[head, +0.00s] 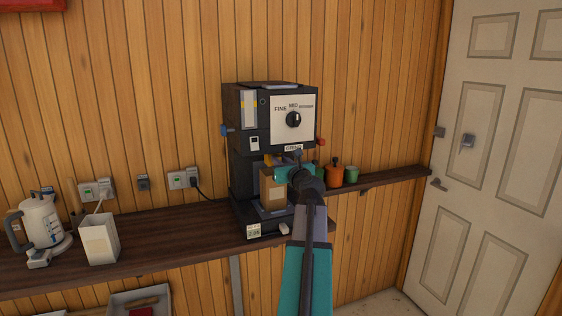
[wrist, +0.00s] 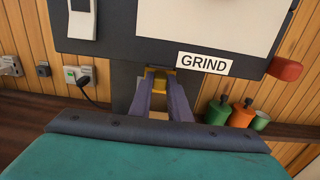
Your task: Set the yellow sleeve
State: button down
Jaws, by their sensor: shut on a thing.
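A dark coffee grinder (head: 246,182) stands on the wooden shelf. The yellow sleeve (head: 268,160) shows as a small patch under its upper body. In the wrist view the yellow sleeve (wrist: 160,72) sits below the grinder's body, left of the GRIND label (wrist: 207,63). My gripper (wrist: 160,88) is shut on the sleeve, with one finger on each side. In the head view my teal wrist covers part of the grinder's front. A brown bag (head: 274,194) stands beneath the sleeve, partly hidden. The sleeve's lower part and its exact setting are hidden.
A dial (head: 293,119) is on the grinder's front, and a red knob (head: 320,141) sticks out at its right. Orange (head: 336,174) and green (head: 352,174) pots stand to the right. A white carton (head: 100,243) and kettle (head: 42,222) stand left; shelf between is clear.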

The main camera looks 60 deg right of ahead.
jog(key=shift+s+f+b, duration=0.1)
jog(key=shift+f+b, duration=1.2)
jog(key=shift+f, duration=1.15)
jog(key=c, duration=1.6)
grip_release()
jog(key=shift+d, duration=0.1)
jog(key=shift+c, duration=0.2)
jog(key=shift+s, duration=0.1)
jog(key=b+v, duration=0.7)
jog(key=v, duration=0.6)
jog(key=shift+a+b, duration=0.3)
jog(key=shift+b, duration=0.1)
jog(key=shift+s, duration=0.2)
